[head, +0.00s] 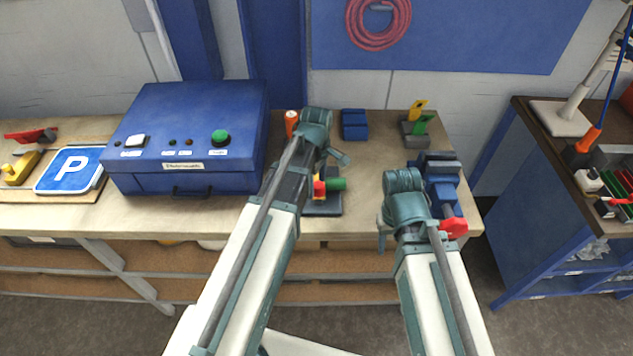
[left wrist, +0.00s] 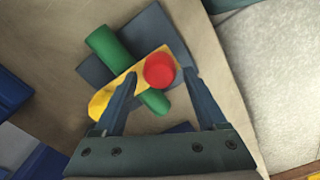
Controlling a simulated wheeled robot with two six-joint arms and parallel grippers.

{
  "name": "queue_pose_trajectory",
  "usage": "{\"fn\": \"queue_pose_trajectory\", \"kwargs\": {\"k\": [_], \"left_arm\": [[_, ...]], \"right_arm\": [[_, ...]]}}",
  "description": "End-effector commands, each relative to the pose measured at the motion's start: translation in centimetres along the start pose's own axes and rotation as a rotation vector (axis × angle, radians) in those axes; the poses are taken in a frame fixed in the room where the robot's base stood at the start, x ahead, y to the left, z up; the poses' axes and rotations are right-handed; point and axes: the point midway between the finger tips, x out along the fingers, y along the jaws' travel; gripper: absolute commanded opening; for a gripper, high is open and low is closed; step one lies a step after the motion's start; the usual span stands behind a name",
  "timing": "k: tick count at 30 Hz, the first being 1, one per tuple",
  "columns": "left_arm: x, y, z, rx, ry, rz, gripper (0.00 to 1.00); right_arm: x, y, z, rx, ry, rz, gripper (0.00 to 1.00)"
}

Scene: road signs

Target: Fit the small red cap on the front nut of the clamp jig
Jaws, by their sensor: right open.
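A small red cap (left wrist: 160,69) shows in the left wrist view on or over the end of a yellow bar (left wrist: 118,92). The bar crosses green cylinders (left wrist: 109,46) on a dark base plate (left wrist: 160,32); I take this for the clamp jig. In the head view the red part (head: 319,188) and a green cylinder (head: 337,184) show beside my left arm. My left gripper (left wrist: 160,80) is open, its fingers apart on either side of the cap, with gaps showing. My right gripper (head: 395,215) is open near the blue vise. No nut can be made out clearly.
The blue vise (head: 440,180) stands at the bench's right end, with a red part (head: 453,228) at its front. A blue box (head: 185,140) stands to the left. A yellow-and-green fixture (head: 416,128) and a blue block (head: 354,124) stand at the back.

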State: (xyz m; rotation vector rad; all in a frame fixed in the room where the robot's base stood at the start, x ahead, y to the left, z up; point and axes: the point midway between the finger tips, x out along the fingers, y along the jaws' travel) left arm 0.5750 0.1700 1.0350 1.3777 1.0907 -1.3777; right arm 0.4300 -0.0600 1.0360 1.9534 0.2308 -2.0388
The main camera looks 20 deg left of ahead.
Motion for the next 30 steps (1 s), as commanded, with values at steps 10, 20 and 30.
{"fn": "queue_pose_trajectory", "kwargs": {"k": [10,20,30], "left_arm": [[-0.1,0.0,0.0,0.0,0.0,0.0,0.79],[-2.3,0.0,0.0,0.0,0.0,0.0,0.79],[-7.2,0.0,0.0,0.0,0.0,0.0,0.79]], "right_arm": [[-0.1,0.0,0.0,0.0,0.0,0.0,0.5],[-2.3,0.2,0.1,0.003,0.0,-0.001,0.5],[-7.2,0.7,0.4,0.013,0.0,-0.002,0.5]]}}
